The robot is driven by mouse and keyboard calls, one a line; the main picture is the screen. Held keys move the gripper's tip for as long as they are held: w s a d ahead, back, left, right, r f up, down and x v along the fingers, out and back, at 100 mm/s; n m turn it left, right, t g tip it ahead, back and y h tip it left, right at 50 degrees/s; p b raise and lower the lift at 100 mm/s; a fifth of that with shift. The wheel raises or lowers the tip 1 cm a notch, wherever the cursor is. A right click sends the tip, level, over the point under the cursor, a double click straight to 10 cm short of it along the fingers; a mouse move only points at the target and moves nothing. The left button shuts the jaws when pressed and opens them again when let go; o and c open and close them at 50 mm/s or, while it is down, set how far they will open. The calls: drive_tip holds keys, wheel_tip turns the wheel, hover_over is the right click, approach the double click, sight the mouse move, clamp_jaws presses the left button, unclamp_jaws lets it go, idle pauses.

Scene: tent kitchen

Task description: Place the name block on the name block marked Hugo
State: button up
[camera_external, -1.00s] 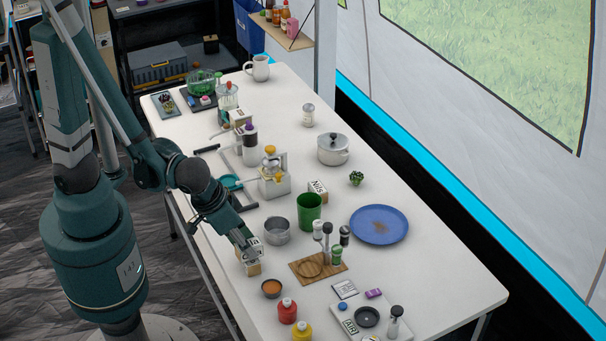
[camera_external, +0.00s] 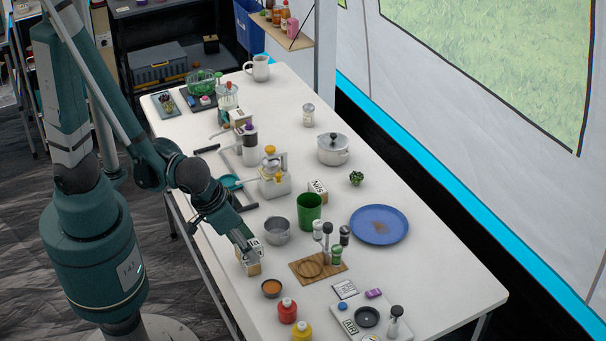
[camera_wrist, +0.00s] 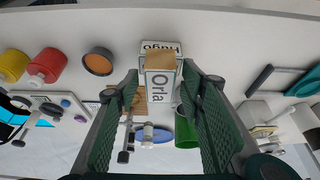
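A white-faced name block marked Orla (camera_wrist: 160,82), with a wooden side, sits between the fingers of my gripper (camera_wrist: 161,75) in the wrist view. The fingers flank it closely and look shut on it. The name block marked Hugo (camera_wrist: 160,46) shows just behind it, partly hidden by the Orla block. In the external view, my gripper (camera_external: 247,246) is low over the table's near left edge. A pale block (camera_external: 252,269) shows right under the gripper there. Whether the two blocks touch is hard to tell.
A small bowl of orange-brown food (camera_external: 271,288), a metal pot (camera_external: 277,231) and a wooden board (camera_external: 304,272) stand close around the gripper. Red (camera_external: 287,311) and yellow (camera_external: 302,331) bottles are nearer the front. A name block marked Nils (camera_external: 318,189) is farther back.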

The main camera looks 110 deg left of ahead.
drive_tip(key=p+v, duration=0.3)
drive_tip(key=v, duration=0.9)
idle(0.5)
idle(0.6)
drive_tip(key=s+d+r+m+t+h, duration=0.1)
drive_tip(key=s+r+m+t, duration=0.1)
drive_tip(key=r+m, duration=0.2)
drive_tip(key=s+d+r+m+t+h, duration=0.1)
drive_tip(key=r+m, duration=0.4)
drive_tip(key=r, duration=0.6)
drive_tip(key=shift+s+d+t+h, duration=0.25)
drive_tip(key=shift+s+t+h, duration=0.25)
drive_tip(key=shift+h, duration=0.1)
